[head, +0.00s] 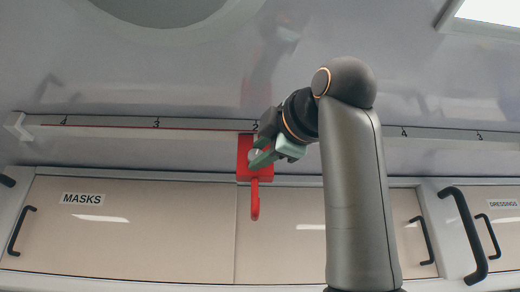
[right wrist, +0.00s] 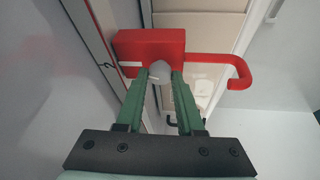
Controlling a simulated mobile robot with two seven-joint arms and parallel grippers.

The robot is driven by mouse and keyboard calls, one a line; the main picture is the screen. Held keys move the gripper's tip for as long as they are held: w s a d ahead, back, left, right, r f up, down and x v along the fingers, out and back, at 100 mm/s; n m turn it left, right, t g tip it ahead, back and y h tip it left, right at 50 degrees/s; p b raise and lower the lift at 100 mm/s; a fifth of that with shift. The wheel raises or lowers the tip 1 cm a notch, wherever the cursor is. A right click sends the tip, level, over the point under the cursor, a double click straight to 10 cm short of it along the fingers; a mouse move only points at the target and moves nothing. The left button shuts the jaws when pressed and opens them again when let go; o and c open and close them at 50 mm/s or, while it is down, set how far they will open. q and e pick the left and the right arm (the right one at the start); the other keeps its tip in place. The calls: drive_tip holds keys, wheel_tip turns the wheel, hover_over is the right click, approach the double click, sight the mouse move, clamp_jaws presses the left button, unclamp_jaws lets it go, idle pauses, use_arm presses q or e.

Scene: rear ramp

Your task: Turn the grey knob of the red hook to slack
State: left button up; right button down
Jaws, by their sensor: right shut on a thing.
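The red hook (head: 255,202) hangs below its red block (head: 243,145) on the ceiling rail, near the number 2. The right wrist view shows the red block (right wrist: 147,46) with the hook (right wrist: 238,73) pointing right. The grey knob (right wrist: 158,70) is on the block's near face. My right gripper (right wrist: 160,78) has its green fingers on either side of the knob and is shut on it. In the head view my right gripper (head: 259,158) covers part of the block and most of the knob. A short white line (right wrist: 130,64) lies left of the knob. My left gripper is out of view.
The numbered rail (head: 195,125) runs across under the pale ceiling. Below it are cabinet doors (head: 140,235) with black handles, labelled MASKS at left and DRESSINGS at right. A larger black handle (head: 464,235) stands out at right. Space around the hook is free.

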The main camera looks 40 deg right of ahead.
drive_tip(key=shift+r+n+g, duration=0.1)
drive_tip(key=shift+n+g, duration=0.2)
drive_tip(key=shift+n, duration=0.6)
drive_tip(key=c, duration=0.5)
unclamp_jaws()
drive_tip(key=shift+c, duration=0.2)
drive_tip(key=b+v, duration=0.3)
drive_tip(key=v, duration=0.9)
drive_tip(key=shift+s, duration=0.3)
drive_tip(key=shift+d+r, duration=0.1)
